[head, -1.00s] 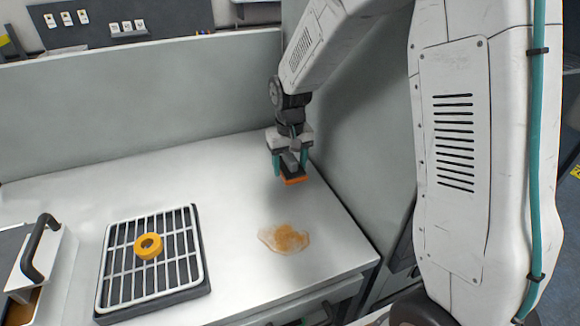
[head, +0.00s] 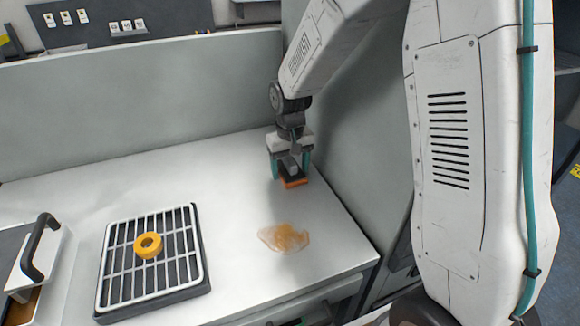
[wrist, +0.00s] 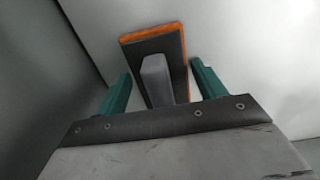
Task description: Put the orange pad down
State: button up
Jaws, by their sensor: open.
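The orange pad (head: 293,183) has a dark top plate and a grey block handle; it is at the back right of the white worktop. In the wrist view the orange pad (wrist: 187,84) lies beyond my fingertips, with its handle between them. My gripper (head: 290,166) is right above the pad, with its teal fingers apart on either side of the handle. In the wrist view my gripper (wrist: 158,85) is open, with gaps between each finger and the handle. The pad looks flat on the worktop.
An orange-brown spill (head: 284,238) lies on the worktop in front of the pad. Grey partitions border the worktop behind and at right. The middle is clear.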

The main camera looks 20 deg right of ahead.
aim_at(290, 160)
notch_tip(290, 160, up, 12)
jog(key=shift+r, duration=0.15)
dwell(0.6)
